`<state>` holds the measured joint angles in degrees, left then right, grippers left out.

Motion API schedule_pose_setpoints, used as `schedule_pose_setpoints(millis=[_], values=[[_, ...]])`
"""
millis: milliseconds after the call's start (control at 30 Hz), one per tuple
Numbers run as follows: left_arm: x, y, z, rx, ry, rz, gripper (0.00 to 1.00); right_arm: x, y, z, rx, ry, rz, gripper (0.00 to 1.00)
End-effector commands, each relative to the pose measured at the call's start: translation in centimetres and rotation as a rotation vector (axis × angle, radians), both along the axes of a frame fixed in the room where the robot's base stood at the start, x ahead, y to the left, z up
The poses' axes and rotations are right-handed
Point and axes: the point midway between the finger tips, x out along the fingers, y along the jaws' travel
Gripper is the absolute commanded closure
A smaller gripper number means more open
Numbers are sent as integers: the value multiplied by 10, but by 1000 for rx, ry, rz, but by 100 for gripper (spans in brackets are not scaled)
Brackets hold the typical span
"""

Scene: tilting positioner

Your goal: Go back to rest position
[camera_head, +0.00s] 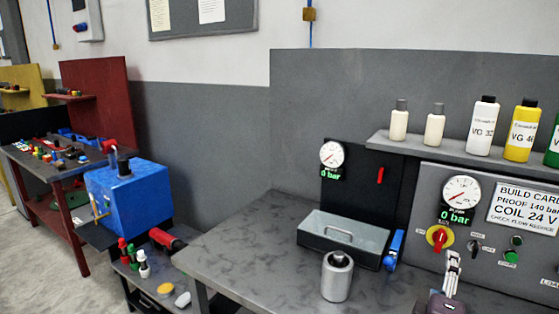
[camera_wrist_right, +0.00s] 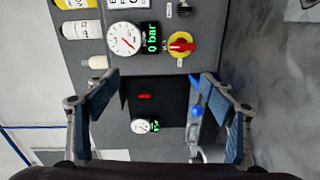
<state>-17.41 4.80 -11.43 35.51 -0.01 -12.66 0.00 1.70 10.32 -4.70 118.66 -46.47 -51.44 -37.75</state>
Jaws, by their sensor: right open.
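My right gripper (camera_head: 452,272) is at the lower right of the head view, in front of the control panel. It also shows in the right wrist view (camera_wrist_right: 160,98), where its two blue-padded fingers stand wide apart with nothing between them. Beyond the fingers, apart from them, are the black gauge board (camera_wrist_right: 172,95) and a red-and-yellow knob (camera_wrist_right: 181,45). My left gripper is in neither view.
A blue-handled valve (camera_head: 394,250) is close to the gripper. Bottles stand on the shelf (camera_head: 425,150) above. The bench's left part is clear.

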Motion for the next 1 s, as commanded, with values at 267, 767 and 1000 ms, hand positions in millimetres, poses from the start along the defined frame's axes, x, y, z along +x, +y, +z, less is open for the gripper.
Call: schedule_pose_setpoints(millis=[267, 767, 1000], values=[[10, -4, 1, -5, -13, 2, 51, -34, 12, -60, 245, 72, -15, 25], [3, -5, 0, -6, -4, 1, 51, -196, 98, -214, 990, 411, -205, 25], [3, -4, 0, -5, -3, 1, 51, -279, 146, -243, 1236, 587, -340, 25]])
